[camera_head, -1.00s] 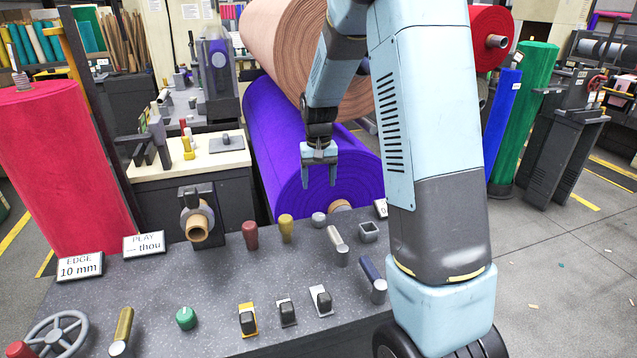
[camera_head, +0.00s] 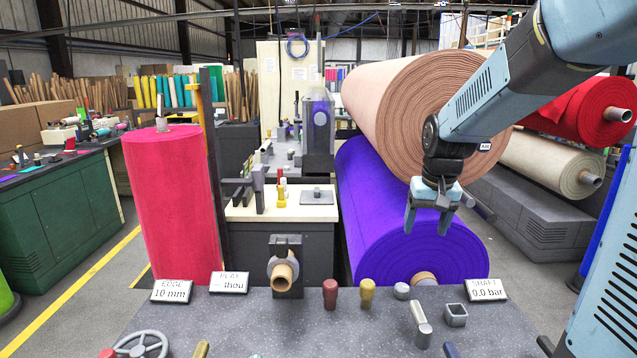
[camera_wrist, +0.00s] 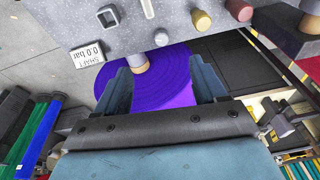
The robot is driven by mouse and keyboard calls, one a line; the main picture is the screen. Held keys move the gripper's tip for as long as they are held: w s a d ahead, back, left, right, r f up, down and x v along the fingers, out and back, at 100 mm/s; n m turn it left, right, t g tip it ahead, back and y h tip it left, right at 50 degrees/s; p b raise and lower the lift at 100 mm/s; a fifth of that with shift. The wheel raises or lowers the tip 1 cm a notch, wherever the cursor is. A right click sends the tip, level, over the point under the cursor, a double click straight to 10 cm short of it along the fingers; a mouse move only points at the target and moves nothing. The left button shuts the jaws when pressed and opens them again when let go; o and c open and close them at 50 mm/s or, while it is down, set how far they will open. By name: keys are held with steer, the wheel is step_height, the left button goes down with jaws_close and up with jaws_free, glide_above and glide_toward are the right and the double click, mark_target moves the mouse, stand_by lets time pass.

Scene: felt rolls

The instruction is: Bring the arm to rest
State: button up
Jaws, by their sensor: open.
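My gripper (camera_head: 428,219) hangs fingers down at the right of centre in the head view, in front of the purple felt roll (camera_head: 372,215). Its two fingers are apart with nothing between them. In the wrist view my gripper (camera_wrist: 160,82) shows both fingers spread, with the purple roll (camera_wrist: 178,90) beyond them. My pale blue arm comes in from the upper right of the head view, bent at the wrist.
A grey console (camera_head: 250,320) with knobs and levers spans the front. A "SHAFT 0.0 bar" sign (camera_head: 486,289) stands at its right. A pink roll (camera_head: 400,105) lies above the purple one. A red roll (camera_head: 168,205) stands upright at left. Open floor (camera_head: 75,305) lies at left.

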steer(key=s+r+t, duration=0.1)
steer(key=s+r, duration=0.2)
steer(key=s, duration=0.7)
steer(key=s+r+t, duration=0.2)
steer(key=s+r, duration=0.2)
steer(key=s, duration=0.6)
steer(key=shift+s+a+r+n, duration=0.15)
steer(key=shift+s+a+n, duration=0.1)
steer(key=shift+n, duration=0.15)
